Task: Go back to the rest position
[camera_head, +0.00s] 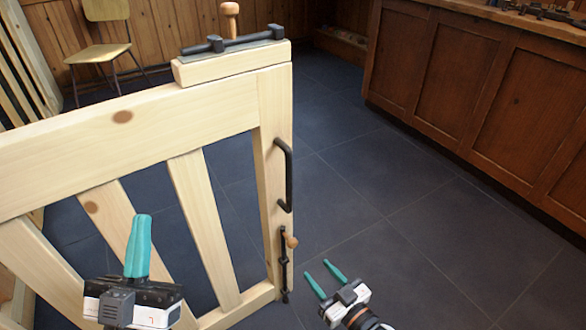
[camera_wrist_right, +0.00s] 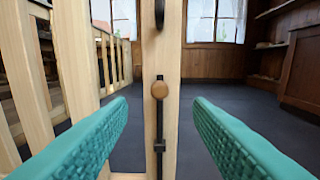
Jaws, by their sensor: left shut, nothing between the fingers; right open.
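My left gripper (camera_head: 142,219) is shut and empty, its teal fingers together pointing up, in front of the slats of a pale wooden gate (camera_head: 85,148) in the head view. My right gripper (camera_head: 319,271) is open and empty, just right of the gate's end post near its lower bolt (camera_head: 284,265). In the right wrist view its two teal fingers (camera_wrist_right: 158,103) are spread wide. The post (camera_wrist_right: 171,60) and the bolt's round wooden knob (camera_wrist_right: 159,89) show in the gap between them, apart from the fingers.
The gate has a black pull handle (camera_head: 289,175) and a black top bolt (camera_head: 232,42) with an upright wooden knob (camera_head: 231,12). A wooden cabinet (camera_head: 480,100) stands at right, a chair (camera_head: 104,45) at the back left. The dark tiled floor (camera_head: 400,205) between gate and cabinet is clear.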

